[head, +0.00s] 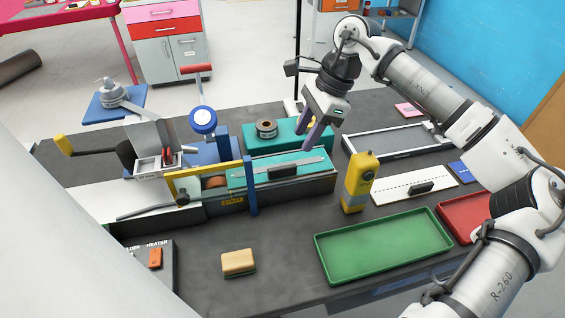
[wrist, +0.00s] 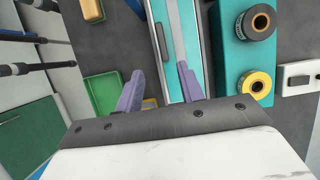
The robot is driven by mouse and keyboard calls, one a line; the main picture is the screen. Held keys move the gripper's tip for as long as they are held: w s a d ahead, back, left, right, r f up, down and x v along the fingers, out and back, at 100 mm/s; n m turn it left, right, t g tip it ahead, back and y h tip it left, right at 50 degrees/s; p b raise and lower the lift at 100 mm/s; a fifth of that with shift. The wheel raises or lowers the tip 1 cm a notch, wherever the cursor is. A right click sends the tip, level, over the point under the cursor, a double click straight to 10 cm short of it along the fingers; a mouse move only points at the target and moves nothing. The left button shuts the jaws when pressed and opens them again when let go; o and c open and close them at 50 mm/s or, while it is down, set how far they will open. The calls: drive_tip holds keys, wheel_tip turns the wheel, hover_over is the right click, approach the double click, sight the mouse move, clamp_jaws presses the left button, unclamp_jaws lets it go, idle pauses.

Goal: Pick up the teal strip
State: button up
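The teal strip (head: 247,180) lies flat on the bed of the bench machine in the head view, with a long metal bar and a black handle over part of it. In the wrist view the teal strip (wrist: 196,45) runs up from between my fingers, with the grey bar along it. My gripper (head: 317,128) is above the bench, up and to the right of the strip. It also shows in the wrist view (wrist: 158,85), with its two purple fingers apart and nothing between them.
A teal block (head: 295,143) with tape rolls stands behind the strip. A yellow upright tool (head: 359,183) stands to the right, beside a green tray (head: 385,245). The machine's yellow and blue frame (head: 250,187) rises at the strip's left.

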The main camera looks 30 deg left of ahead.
hover_over(284, 167)
drive_tip(key=w+d, duration=0.2)
wheel_tip(284, 167, down, 5)
drive_tip(key=shift+s+r+p, duration=0.1)
drive_tip(key=shift+r+p, duration=0.1)
drive_tip(key=shift+p, duration=0.25)
drive_tip(key=p+x, duration=0.1)
drive_tip(key=x, duration=0.1)
drive_tip(key=p+x, duration=0.1)
drive_tip(key=x, duration=0.1)
drive_tip(key=shift+s+a+f+p, duration=0.1)
drive_tip(key=shift+a+f+p, duration=0.1)
drive_tip(key=shift+a+p, duration=0.2)
drive_tip(key=shift+s+f, duration=0.1)
drive_tip(key=shift+f, duration=0.25)
drive_tip(key=shift+c, duration=0.5)
clamp_jaws()
